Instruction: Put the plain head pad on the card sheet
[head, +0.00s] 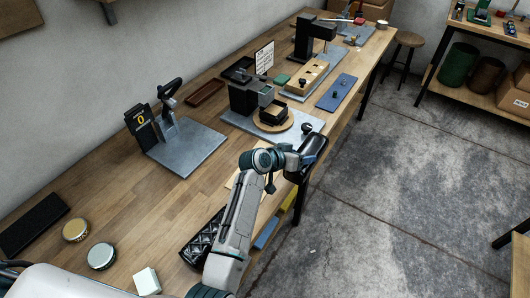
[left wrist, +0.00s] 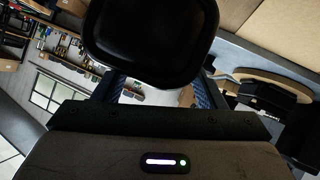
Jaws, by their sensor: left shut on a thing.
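My left gripper (head: 309,154) is shut on a smooth black pad, the plain head pad (left wrist: 150,40). In the left wrist view the pad fills the top middle, between the two blue-lined fingers of the gripper (left wrist: 158,90). In the head view the pad (head: 314,142) is a small dark shape at the end of my arm, near the bench's front edge. A pale sheet, which looks like the card sheet (head: 232,180), lies on the bench mostly hidden behind my left arm. A black quilted pad (head: 203,236) lies at the front edge, partly behind the arm. My right gripper is not in view.
A grey plate (head: 192,150) with an upright stand is left of the arm. A metal base (head: 238,122) with a black fixture and round wooden disc stands beyond the gripper. Two round tins (head: 101,256) and a white block (head: 147,281) are at the near left. Bare wood lies between.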

